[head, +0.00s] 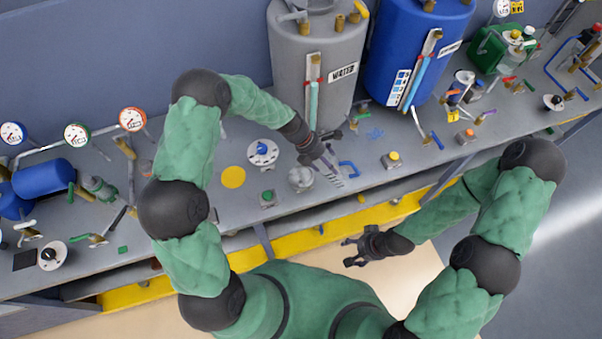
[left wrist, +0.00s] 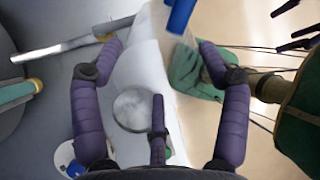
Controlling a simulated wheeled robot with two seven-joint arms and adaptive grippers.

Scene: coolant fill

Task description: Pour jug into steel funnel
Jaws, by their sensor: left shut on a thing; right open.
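My left gripper (head: 322,153) is over the bench in front of the grey water tank, shut on what appears to be the jug. Only a pale piece of the jug (head: 335,182) with dark marks shows by the fingertips; the hand hides the rest, and I cannot tell its tilt. A round steel thing, seemingly the steel funnel (head: 300,179), is just left of and below that gripper; it also shows as a grey disc between the fingers in the left wrist view (left wrist: 133,109). My right gripper (head: 360,248) is open and empty, in front of the bench.
The grey water tank (head: 290,62) and a blue tank (head: 405,45) stand behind. A blue pipe handle (head: 348,168) is close right of my left gripper. A white dial (head: 262,153), a green-button box (head: 267,198) and a yellow-button box (head: 393,160) are nearby.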

